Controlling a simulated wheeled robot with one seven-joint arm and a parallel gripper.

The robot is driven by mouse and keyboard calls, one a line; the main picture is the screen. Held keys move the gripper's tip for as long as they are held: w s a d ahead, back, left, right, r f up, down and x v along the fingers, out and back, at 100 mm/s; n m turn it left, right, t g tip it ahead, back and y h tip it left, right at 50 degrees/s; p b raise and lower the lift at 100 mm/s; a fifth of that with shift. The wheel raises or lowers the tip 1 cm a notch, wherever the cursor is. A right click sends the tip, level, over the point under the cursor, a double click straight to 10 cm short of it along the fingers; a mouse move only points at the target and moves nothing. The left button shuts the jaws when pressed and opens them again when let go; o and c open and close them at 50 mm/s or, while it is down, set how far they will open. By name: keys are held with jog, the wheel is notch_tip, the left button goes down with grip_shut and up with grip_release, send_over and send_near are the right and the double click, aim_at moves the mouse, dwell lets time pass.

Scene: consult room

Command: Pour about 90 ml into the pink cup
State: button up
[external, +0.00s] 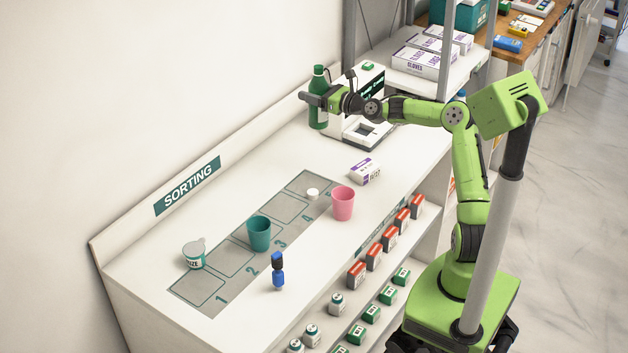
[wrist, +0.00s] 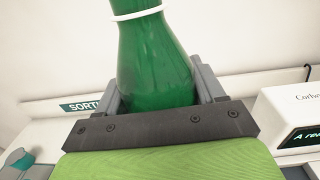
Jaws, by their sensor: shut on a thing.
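A pink cup (external: 342,203) stands upright on the white counter, right of the grey numbered strip. My gripper (external: 314,98) is shut on a green bottle (external: 318,112) at the back of the counter. The bottle is upright, with a white ring on its neck; it also fills the middle of the wrist view (wrist: 155,65). I cannot tell whether its base touches the counter. The inside of the pink cup is too small to judge for contents.
A teal cup (external: 259,233), a labelled jar (external: 194,254), a white cap (external: 312,193) and a blue bottle-like item (external: 278,271) stand on the counter. A small box (external: 364,171) lies behind the pink cup. A white machine (external: 358,128) stands just right of the bottle.

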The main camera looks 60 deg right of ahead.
jog(key=s+a+f+n+g+y+p, duration=0.3)
jog(key=s+a+f+n+y+p, duration=0.4)
jog(key=s+y, duration=0.25)
jog(key=s+a+r+n+g+y+p, duration=0.3)
jog(key=s+r+n+g+y+p, duration=0.15)
jog(key=s+g, duration=0.4)
jog(key=s+a+r+n+g+y+p, duration=0.3)
jog(key=s+r+n+g+p, duration=0.25)
jog(key=s, duration=0.65)
notch_tip(320, 180, down, 20)
jog(key=shift+w+r, duration=0.2)
jog(key=shift+w, duration=0.1)
jog(key=shift+d+r, duration=0.1)
jog(key=shift+m, duration=0.3)
